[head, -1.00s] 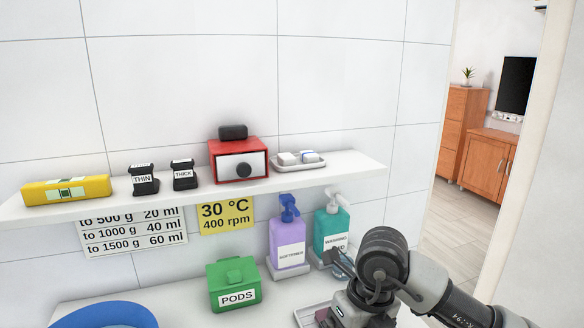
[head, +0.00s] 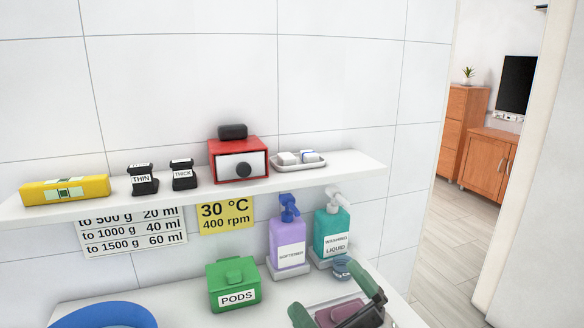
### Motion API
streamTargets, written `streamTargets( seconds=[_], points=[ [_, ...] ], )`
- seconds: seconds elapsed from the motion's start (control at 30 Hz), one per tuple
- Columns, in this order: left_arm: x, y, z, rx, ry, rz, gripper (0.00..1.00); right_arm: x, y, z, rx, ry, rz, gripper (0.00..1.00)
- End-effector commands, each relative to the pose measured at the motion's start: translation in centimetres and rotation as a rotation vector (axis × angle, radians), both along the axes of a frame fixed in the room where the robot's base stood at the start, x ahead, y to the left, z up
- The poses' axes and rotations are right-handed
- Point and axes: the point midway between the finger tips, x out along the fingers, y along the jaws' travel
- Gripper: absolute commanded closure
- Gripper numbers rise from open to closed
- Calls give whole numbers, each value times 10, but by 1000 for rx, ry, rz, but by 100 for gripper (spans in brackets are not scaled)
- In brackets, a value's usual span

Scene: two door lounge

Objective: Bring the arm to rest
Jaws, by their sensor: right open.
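My right gripper (head: 336,296) is at the bottom of the head view, in front of the bottles and low over the counter. Its two dark, green-edged fingers are spread wide apart. A maroon thing (head: 342,313) shows between them, near a grey rim that looks like a tray's; I cannot tell whether the fingers touch it. Nothing is seen clamped. The rest of the right arm is out of the picture. My left gripper is not in view.
A green PODS box (head: 233,285), a purple softener bottle (head: 290,245) and a teal washing liquid bottle (head: 333,235) stand on the counter (head: 185,300). A small round blue-grey thing (head: 342,268) is beside the teal bottle. A loaded shelf (head: 345,170) hangs above. A doorway opens at right.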

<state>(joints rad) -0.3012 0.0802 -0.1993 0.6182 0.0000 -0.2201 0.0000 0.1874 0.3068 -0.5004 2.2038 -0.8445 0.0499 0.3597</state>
Motion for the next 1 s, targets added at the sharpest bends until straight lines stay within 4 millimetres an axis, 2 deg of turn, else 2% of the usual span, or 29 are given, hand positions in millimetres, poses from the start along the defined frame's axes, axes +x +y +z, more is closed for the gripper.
streamTargets(
  seconds=[0.1,0.17,0.2,0.3,0.43,0.6,0.7,0.87,1.0],
  points=[
    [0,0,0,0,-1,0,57,18,-52,-48,170,347,-233,0],
    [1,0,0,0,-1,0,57,19,-77,-82,227,537,-345,0],
    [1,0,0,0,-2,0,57,16,-93,-106,253,668,-415,0],
    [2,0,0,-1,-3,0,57,-8,-123,-170,289,1000,-562,0],
    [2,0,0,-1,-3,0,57,-52,-143,-231,278,1344,-677,0],
    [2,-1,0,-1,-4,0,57,-109,-152,-275,232,1664,-744,0],
    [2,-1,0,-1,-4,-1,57,-141,-154,-292,198,1821,-762,0],
    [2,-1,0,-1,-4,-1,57,-190,-155,-309,134,2048,-769,0],
    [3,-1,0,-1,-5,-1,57,-182,-153,-345,119,2074,-773,0]
  ],
)
